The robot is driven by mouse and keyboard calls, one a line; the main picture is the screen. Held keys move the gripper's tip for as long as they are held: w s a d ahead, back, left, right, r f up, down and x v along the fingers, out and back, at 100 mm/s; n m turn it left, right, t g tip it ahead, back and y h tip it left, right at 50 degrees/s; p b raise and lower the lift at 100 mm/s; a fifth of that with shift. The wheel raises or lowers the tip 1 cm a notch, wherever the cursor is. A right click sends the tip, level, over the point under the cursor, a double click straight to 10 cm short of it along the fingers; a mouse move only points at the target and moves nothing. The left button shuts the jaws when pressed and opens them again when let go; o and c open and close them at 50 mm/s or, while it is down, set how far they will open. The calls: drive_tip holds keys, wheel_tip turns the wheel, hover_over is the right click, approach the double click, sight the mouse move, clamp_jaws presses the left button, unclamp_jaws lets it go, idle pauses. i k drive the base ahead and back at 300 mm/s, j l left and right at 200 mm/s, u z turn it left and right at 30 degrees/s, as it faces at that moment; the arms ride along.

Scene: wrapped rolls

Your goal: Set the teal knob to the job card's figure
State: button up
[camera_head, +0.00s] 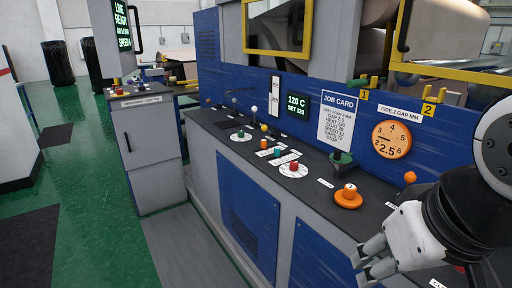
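The job card (338,117) is a white sheet on the blue panel. Its small lines seem to list gap, heat and speed figures, but the digits are too small to read surely. One small teal knob (240,134) sits on a white round dial at the far part of the dark console. Another teal knob (278,151) stands nearer, by a white label. Their pointer settings cannot be made out. My gripper (359,272) is at the lower right, with white fingers apart and nothing seen between them. It is well away from both teal knobs.
A red knob (293,166) on a white dial, a dark green knob (342,158) and an orange knob (348,194) line the console (318,178). An orange gauge (391,140) reads 2.5. A green display (297,105) shows 120 C.

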sight(277, 149)
drive_tip(key=i+j, duration=0.4)
drive_tip(key=i+j+z, duration=0.15)
drive_tip(key=i+j, duration=0.25)
drive_tip(key=j, duration=0.15)
drive_tip(key=i+j, duration=0.35)
drive_tip(key=j, duration=0.15)
drive_tip(key=i+j+z, duration=0.1)
drive_tip(key=i+j, duration=0.3)
drive_tip(key=j, duration=0.15)
